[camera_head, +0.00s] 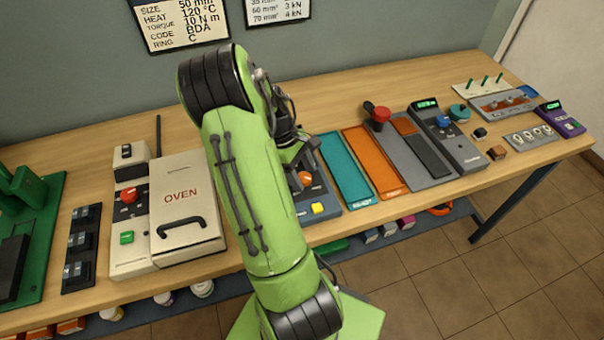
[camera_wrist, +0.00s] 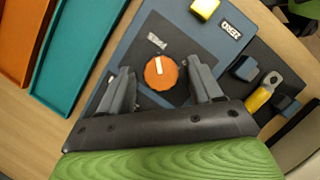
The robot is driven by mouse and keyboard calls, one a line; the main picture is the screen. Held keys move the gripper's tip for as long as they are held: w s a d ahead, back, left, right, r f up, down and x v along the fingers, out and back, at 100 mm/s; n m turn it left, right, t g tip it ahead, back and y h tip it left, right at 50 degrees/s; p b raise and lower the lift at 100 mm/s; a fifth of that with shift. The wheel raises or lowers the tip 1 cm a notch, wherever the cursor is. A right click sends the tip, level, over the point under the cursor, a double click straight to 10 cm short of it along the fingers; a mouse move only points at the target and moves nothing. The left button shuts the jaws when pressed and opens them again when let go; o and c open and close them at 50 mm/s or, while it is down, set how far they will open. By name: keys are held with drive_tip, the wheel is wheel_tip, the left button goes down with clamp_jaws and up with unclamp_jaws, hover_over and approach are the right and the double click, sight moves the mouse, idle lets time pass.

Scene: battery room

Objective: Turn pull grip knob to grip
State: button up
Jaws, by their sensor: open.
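An orange round knob (camera_wrist: 160,73) with a white pointer mark sits on the dark plate of a blue-grey device. In the wrist view the mark points roughly up, towards a small white label (camera_wrist: 156,42) that is too blurred to read. My gripper (camera_wrist: 163,76) is open, with one finger on each side of the knob and a visible gap to each. I cannot tell how far the fingertips reach down. In the head view the knob (camera_head: 305,179) shows just right of my green arm, which hides part of the device.
A yellow button (camera_wrist: 205,8) and a white-lettered label (camera_wrist: 230,29) lie on the same device. A teal tray (camera_wrist: 82,50) and an orange tray (camera_wrist: 22,38) are beside it. A yellow-handled tool (camera_wrist: 262,95) lies at the other side. The oven (camera_head: 185,205) stands left of my arm.

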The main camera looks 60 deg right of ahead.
drive_tip(key=c, duration=1)
drive_tip(key=shift+c, duration=0.2)
drive_tip(key=shift+r+m, duration=0.1)
drive_tip(key=shift+m, duration=0.2)
drive_tip(key=m+y+p, duration=0.1)
drive_tip(key=m, duration=0.2)
drive_tip(key=shift+d+m+y, duration=0.15)
drive_tip(key=shift+m+y, duration=0.25)
drive_tip(key=m, duration=0.2)
drive_tip(key=m+t+y, duration=0.1)
drive_tip(key=m, duration=0.1)
drive_tip(key=shift+s+d+m+p, duration=0.1)
drive_tip(key=shift+s+m+p, duration=0.05)
drive_tip(key=shift+m+p, duration=0.2)
drive_tip(key=m, duration=0.2)
drive_tip(key=m+t+y+p, duration=0.1)
drive_tip(key=m, duration=0.1)
drive_tip(key=shift+t, duration=0.3)
drive_tip(key=shift+s+m+t+y+p, duration=0.15)
drive_tip(key=shift+m+t+p, duration=0.35)
drive_tip(key=shift+m, duration=0.7)
drive_tip(key=shift+m+t+y+p, duration=0.15)
drive_tip(key=shift+m+t+p, duration=0.35)
drive_tip(key=shift+m, duration=0.65)
drive_tip(key=o, duration=1)
